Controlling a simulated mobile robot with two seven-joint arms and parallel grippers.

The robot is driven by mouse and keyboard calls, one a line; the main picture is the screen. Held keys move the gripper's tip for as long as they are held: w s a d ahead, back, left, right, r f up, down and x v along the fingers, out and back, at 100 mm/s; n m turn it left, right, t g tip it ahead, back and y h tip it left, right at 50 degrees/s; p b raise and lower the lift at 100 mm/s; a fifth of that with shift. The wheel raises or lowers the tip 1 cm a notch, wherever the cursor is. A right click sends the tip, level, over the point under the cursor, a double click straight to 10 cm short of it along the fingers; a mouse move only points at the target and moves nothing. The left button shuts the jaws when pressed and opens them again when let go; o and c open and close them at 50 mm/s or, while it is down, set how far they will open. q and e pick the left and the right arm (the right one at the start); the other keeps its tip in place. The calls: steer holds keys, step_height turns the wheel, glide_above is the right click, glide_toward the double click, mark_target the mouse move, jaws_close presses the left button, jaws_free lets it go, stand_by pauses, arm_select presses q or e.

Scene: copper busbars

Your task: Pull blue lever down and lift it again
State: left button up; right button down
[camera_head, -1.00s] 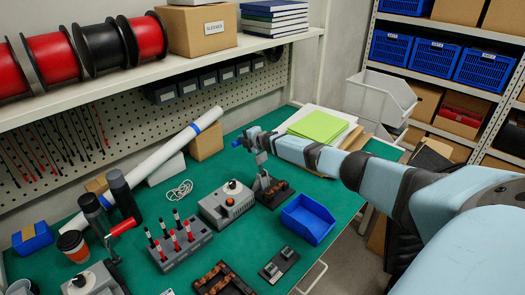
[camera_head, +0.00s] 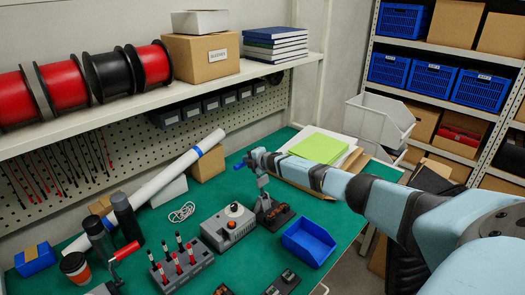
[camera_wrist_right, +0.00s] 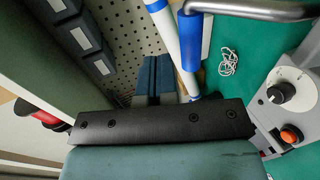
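The lever switch (camera_head: 271,213) stands on the green bench, with a dark base and copper-coloured parts. Its grey lever arm (camera_head: 263,183) stands up, and a small blue end (camera_head: 238,166) shows left of my right gripper (camera_head: 254,158). In the right wrist view the blue lever handle (camera_wrist_right: 194,42) is a thick cylinder beneath a metal bar. My right gripper's two dark blue fingers (camera_wrist_right: 158,80) lie side by side with no clear gap, left of the handle. Whether they touch it I cannot tell. My left gripper is out of view.
A grey box with a knob (camera_head: 228,228) stands left of the switch; a blue bin (camera_head: 308,243) stands to the right. A white tube (camera_head: 165,178) lies behind. A block with red and black plugs (camera_head: 180,264) is in front. Green sheets (camera_head: 318,148) lie behind my right arm.

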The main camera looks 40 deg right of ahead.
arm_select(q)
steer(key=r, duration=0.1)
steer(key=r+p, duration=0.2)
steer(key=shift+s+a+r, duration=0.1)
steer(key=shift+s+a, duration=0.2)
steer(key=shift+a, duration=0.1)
arm_select(e)
steer(key=s+r, duration=0.7)
steer(key=r, duration=0.1)
steer(key=shift+s+d+r, duration=0.15)
steer(key=shift+d+r, duration=0.05)
steer(key=shift+d, duration=0.05)
steer(key=shift+f, duration=0.1)
